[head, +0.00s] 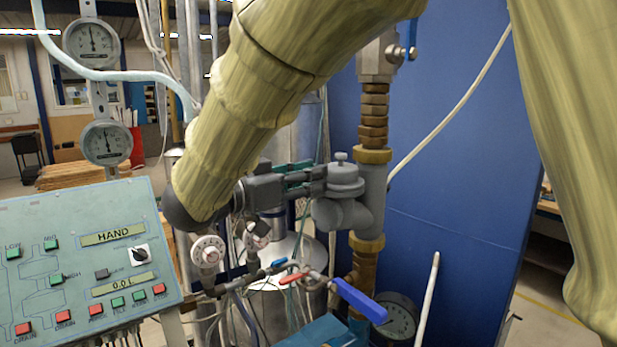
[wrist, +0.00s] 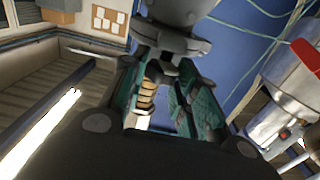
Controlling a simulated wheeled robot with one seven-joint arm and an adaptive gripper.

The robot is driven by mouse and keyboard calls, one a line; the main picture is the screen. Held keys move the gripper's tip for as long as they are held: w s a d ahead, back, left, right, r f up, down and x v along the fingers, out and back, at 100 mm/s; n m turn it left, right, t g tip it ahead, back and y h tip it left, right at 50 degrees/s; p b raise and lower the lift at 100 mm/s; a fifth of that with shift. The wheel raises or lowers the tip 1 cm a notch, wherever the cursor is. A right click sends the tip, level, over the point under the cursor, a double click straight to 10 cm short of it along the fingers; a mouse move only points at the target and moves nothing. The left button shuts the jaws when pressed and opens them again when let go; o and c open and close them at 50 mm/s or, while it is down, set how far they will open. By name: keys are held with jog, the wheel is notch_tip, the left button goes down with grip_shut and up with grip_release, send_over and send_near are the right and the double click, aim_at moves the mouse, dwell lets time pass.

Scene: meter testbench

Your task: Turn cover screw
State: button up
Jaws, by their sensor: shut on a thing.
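The grey meter (head: 350,212) sits on the vertical brass-fitted pipe, with a round flanged cover (head: 345,180) and a small knob on top. My gripper (head: 322,180) reaches in from the left, level with the cover, its teal-padded fingers at the cover's near edge. In the wrist view, the fingertips of my gripper (wrist: 176,72) close around a small dark piece under the grey flange (wrist: 172,40). This piece, apparently the cover screw (wrist: 178,64), is mostly hidden by the fingers. Its turn angle cannot be told.
Below the gripper are valves with a blue handle (head: 360,300) and a red handle (head: 293,278). A control panel (head: 85,260) stands at the left, gauges (head: 92,43) above it. A blue wall panel (head: 460,200) is behind the pipe. A thin white hose crosses right of it.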

dwell(0.3)
jog(key=o, duration=1)
jog(key=shift+s+a, duration=0.1)
jog(key=shift+v, duration=3.6)
